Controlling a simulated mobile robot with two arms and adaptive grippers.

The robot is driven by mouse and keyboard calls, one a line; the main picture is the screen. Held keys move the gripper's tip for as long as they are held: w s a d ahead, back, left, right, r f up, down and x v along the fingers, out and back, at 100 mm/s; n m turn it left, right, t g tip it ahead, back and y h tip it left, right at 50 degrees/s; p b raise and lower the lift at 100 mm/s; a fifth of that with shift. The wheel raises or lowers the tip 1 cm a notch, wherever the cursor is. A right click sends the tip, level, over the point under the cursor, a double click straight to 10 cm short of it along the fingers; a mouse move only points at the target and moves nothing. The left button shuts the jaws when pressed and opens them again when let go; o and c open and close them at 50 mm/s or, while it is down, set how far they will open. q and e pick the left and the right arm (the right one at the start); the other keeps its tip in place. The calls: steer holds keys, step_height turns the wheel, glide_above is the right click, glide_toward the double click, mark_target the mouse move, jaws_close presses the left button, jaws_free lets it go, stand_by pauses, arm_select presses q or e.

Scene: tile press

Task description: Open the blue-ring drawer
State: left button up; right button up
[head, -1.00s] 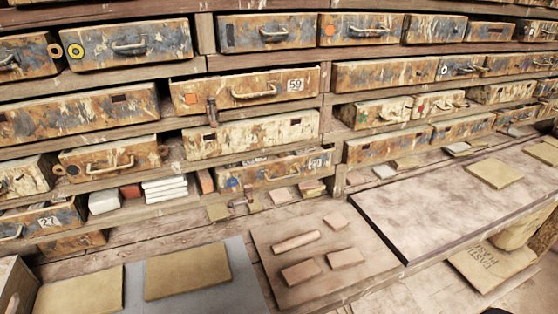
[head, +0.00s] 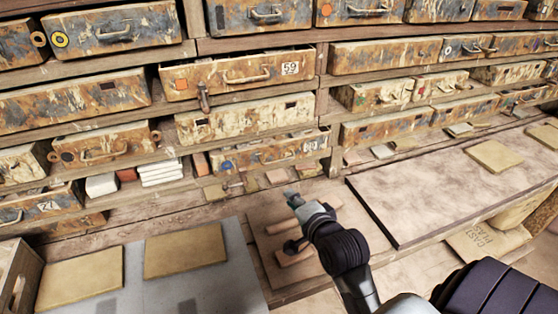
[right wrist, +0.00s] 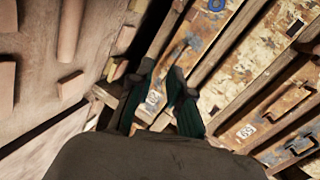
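The drawer with the blue ring mark (head: 262,159) sits low in the middle of the rack in the head view. It has a worn rusty front, a handle and a number plate at its right end. Its front (right wrist: 190,48) also shows in the right wrist view, with the blue ring at the top edge. My right gripper (head: 291,222) is open and empty, in front of and below that drawer, over the bench. Its two fingers (right wrist: 160,72) stand apart in the wrist view, short of the drawer front. My left gripper is not in view.
Above is a drawer with an orange square and plate 59 (head: 240,72), a tool hanging at its front. Brick-like pieces lie on a board (head: 265,235) under my right gripper. White blocks (head: 160,172) sit left of the drawer. A large slab (head: 430,200) lies to the right.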

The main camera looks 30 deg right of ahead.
mark_target(279, 161)
steer(key=w+d+m+p, duration=0.1)
steer(key=w, duration=0.3)
steer(key=w+d+m+p, duration=0.1)
steer(key=w+d, duration=0.1)
steer(key=w, duration=0.3)
steer(key=w+d+m+t, duration=0.1)
steer(key=w+d, duration=0.1)
steer(key=w, duration=0.3)
steer(key=shift+w+d+h+p, duration=0.15)
steer(key=shift+d+h+p, duration=0.1)
steer(key=shift+h+p, duration=0.15)
jaws_close()
